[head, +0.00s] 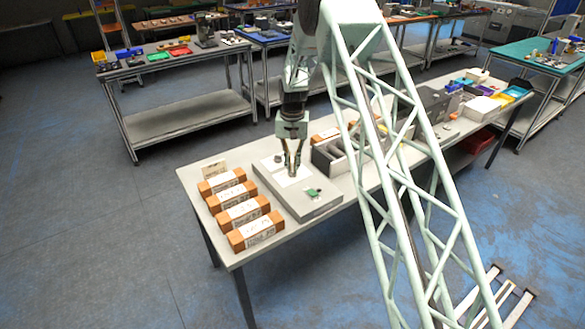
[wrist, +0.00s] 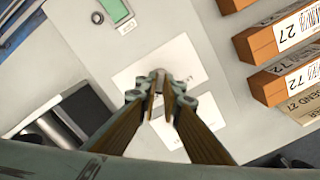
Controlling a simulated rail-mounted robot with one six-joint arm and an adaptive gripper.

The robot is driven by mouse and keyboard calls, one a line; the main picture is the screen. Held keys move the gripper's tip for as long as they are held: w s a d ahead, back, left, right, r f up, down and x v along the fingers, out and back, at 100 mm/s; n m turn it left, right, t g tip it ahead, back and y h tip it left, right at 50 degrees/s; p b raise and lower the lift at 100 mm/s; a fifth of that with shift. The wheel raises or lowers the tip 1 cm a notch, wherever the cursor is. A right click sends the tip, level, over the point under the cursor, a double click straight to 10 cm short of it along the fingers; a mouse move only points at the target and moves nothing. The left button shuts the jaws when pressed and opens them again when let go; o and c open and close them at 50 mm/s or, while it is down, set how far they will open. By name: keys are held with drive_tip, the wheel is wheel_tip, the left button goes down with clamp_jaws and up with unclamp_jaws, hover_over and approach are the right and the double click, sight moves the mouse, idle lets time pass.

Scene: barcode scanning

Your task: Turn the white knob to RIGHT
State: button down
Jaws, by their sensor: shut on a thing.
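A grey control panel box (head: 322,206) lies on the table, with white label plates on its top. My gripper (head: 293,174) points down over the middle of the panel. In the wrist view my gripper's fingertips (wrist: 160,84) come together over a white label plate (wrist: 190,72), closed on a small pale piece between them. It stands where the white knob would be, and the fingers hide most of it. The knob's pointer and the label's words cannot be read.
Several orange-brown boxes with white labels (head: 248,214) stand in a row left of the panel; some show in the wrist view (wrist: 280,36). A green part (head: 313,192) is on the panel's front right. A grey divided bin (head: 328,160) stands behind on the right.

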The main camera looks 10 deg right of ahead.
idle(0.3)
drive_tip(key=c, duration=2.8)
unclamp_jaws()
drive_tip(key=shift+r, duration=0.15)
wheel_tip(320, 180, up, 12)
drive_tip(key=shift+f, duration=0.15)
